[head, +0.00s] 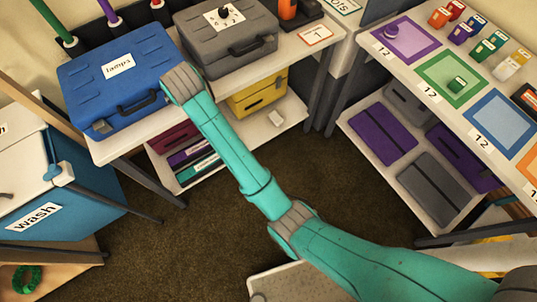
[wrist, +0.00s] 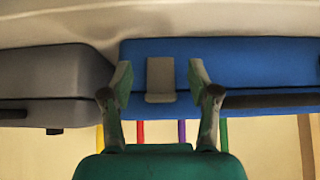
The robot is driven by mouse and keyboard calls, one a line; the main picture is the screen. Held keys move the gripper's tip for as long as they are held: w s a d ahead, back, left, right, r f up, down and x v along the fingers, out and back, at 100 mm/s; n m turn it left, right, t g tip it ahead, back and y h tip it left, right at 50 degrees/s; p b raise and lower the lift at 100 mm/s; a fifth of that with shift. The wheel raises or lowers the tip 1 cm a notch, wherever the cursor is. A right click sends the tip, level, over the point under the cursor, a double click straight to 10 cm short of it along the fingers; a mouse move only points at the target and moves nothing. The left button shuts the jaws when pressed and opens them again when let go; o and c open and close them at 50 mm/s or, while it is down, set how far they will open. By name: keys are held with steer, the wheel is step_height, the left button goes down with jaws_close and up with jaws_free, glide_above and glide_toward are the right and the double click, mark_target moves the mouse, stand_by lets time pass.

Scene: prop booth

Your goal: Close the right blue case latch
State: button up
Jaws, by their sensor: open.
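The blue case (head: 118,75), labelled "lamps", lies shut on the white table in the head view. Its dark handle (head: 137,103) is on the front side. The wrist view looks upside down and shows the front of the blue case (wrist: 250,65). The right latch (wrist: 161,80), a grey plate near the lid seam, sits between my fingertips there; I cannot tell whether it is fastened. My gripper (wrist: 159,72) is open, with one finger on each side of the latch; contact is unclear. In the head view my arm hides the gripper and this latch.
A grey case (head: 225,38) with a dial label stands close to the right of the blue case. A yellow case (head: 258,92) and several folders lie on the shelf below. A blue-and-white "wash" cooler (head: 45,190) stands at the left. Open carpet (head: 180,240) lies in front.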

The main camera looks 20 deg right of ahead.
steer(key=f+t, duration=0.1)
steer(key=t, duration=0.1)
steer(key=s+t+y, duration=0.1)
steer(key=t, duration=0.1)
steer(key=shift+s+d+f, duration=0.1)
steer(key=shift+d+f, duration=0.05)
steer(key=shift+f, duration=0.25)
steer(key=shift+s+f+t+y, duration=0.1)
steer(key=shift+f+t+y, duration=0.2)
steer(key=shift+t, duration=0.45)
steer(key=shift+s+f+t+y, duration=0.1)
steer(key=shift+f+t+y, duration=0.15)
steer(key=shift+t, duration=0.5)
steer(key=shift+w+f+t+y, duration=0.1)
steer(key=shift+f+t+y, duration=0.3)
steer(key=shift+t, duration=0.8)
steer(key=shift+f+t, duration=0.2)
steer(key=shift+t, duration=0.1)
